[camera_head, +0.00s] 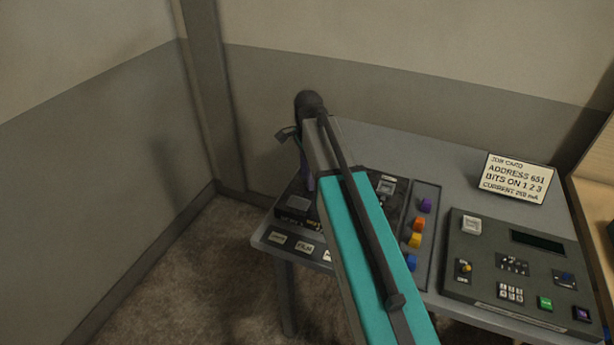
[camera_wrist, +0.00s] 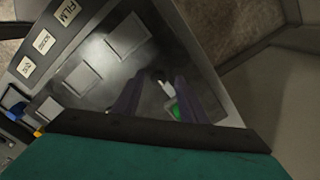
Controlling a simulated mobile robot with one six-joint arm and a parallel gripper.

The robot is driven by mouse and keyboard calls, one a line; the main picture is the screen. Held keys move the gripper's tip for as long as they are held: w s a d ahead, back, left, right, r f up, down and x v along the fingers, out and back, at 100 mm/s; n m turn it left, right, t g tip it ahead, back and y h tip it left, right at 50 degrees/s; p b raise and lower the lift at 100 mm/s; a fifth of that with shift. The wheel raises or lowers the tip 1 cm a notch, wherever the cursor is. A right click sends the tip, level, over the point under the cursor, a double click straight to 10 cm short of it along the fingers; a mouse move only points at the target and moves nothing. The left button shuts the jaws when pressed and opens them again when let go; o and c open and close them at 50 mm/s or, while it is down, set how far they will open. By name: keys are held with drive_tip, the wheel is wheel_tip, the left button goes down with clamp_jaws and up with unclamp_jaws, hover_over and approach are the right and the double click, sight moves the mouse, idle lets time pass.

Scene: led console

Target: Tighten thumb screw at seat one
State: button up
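In the wrist view, the two purple fingers of my gripper (camera_wrist: 158,88) stand apart over a dark grey fixture (camera_wrist: 105,62) with several square grey pads. A small dark round knob with a white part (camera_wrist: 163,83) shows between the fingers; it may be the thumb screw, but I see no seat number. A green piece (camera_wrist: 175,108) lies just below it, partly hidden. I see no contact between fingers and knob. In the head view, my gripper (camera_head: 308,184) points down at the fixture's left back part, and my arm hides much of the fixture.
A tray (camera_head: 430,222) of coloured blocks stands right of the arm. A control console (camera_head: 480,272) with buttons and a dark display sits farther right. A job card (camera_head: 517,178) stands behind it. Walls close off the left and back.

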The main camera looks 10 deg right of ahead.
wheel_tip(320, 180, up, 14)
drive_tip(key=b, duration=0.3)
drive_tip(key=shift+f, duration=0.2)
idle(0.5)
idle(0.4)
